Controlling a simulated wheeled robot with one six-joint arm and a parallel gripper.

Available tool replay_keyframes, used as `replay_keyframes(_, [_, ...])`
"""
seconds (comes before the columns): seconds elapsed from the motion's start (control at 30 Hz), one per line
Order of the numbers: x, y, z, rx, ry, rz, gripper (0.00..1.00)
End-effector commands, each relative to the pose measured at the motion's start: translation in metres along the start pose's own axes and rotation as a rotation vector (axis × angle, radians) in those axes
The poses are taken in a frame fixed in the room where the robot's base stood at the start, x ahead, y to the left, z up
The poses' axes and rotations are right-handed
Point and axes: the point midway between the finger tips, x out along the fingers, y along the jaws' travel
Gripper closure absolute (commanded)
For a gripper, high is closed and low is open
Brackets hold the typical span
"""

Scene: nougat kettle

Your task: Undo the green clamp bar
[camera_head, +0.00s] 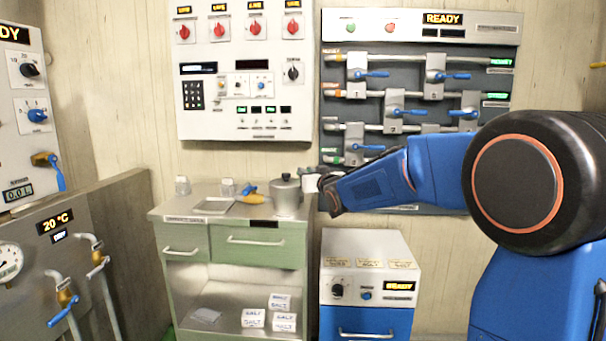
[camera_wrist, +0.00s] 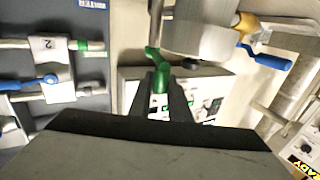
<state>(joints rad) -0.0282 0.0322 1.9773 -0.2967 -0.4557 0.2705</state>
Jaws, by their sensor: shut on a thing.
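The green clamp bar (camera_wrist: 159,78) shows in the wrist view as a short green piece standing between my two fingers. Its upper part bends toward a thin grey rod and a metal cylinder (camera_wrist: 198,28). My gripper (camera_wrist: 165,84) is shut on the bar, with dark fingers on both sides of it. In the head view my gripper (camera_head: 328,190) is in front of the wall, just right of the lidded pot in the picture. The clamp bar cannot be made out there. How far the bar is turned cannot be told.
A yellow valve with a blue lever (camera_wrist: 266,57) lies right of the cylinder. A pipe panel with blue levers (camera_head: 420,75) is behind my arm. A green cabinet (camera_head: 232,262) carries the pot (camera_head: 286,198). A white control box (camera_head: 368,270) stands below my forearm.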

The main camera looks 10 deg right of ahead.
Motion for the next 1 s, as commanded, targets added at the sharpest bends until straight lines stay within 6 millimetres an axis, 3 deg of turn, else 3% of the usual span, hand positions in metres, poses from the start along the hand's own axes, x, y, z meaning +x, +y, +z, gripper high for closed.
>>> replay_keyframes(0.43, [0.002, 0.045, -0.001, 0.000, 0.001, 0.002, 1.00])
replay_keyframes(1.0, [0.007, 0.063, 0.000, -0.001, -0.001, -0.042, 1.00])
